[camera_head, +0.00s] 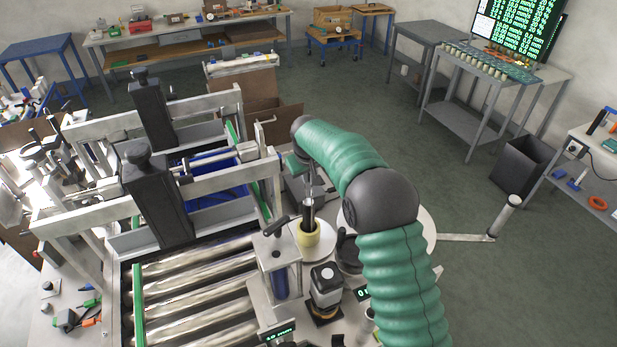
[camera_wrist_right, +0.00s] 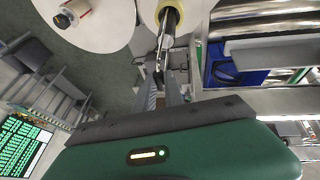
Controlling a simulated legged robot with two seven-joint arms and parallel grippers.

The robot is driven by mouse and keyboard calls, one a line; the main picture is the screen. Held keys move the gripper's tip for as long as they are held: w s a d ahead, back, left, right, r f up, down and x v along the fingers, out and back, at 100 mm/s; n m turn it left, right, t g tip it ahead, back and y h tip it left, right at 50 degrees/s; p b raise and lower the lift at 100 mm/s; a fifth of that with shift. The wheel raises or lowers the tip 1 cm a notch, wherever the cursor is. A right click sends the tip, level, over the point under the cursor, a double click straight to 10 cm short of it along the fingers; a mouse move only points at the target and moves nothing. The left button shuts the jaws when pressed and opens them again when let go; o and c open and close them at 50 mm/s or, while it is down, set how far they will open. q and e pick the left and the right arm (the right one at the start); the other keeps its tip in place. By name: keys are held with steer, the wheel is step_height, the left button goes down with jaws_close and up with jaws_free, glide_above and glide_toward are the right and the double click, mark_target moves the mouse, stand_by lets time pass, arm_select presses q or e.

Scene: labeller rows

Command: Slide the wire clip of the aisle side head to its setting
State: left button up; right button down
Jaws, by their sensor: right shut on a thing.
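My right gripper (camera_head: 313,186) reaches down from the green arm at the middle of the head view. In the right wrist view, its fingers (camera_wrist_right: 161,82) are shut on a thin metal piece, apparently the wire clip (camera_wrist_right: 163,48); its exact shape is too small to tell. The clip is close to a dark spindle (camera_head: 308,212) with a yellow core (camera_head: 308,238), at the aisle side head. The spindle and yellow core (camera_wrist_right: 178,14) also show at the top of the right wrist view. My arm hides part of this head. My left gripper is not in view.
A roller conveyor (camera_head: 195,290) with a blue crate (camera_head: 215,190) lies left of the head, under frames with black columns (camera_head: 155,195). A post with a blue cylinder (camera_head: 279,283) and a small display (camera_head: 280,333) stand near the spindle. Open floor (camera_head: 470,190) lies to the right.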

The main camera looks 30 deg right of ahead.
steer(key=c, duration=1.4)
jaws_free()
steer(key=shift+s+a, duration=0.1)
steer(key=shift+s, duration=0.05)
steer(key=shift+r, duration=0.1)
steer(key=shift+r+b, duration=0.25)
steer(key=shift+b, duration=0.05)
steer(key=b+v, duration=0.4)
steer(key=v, duration=1.2)
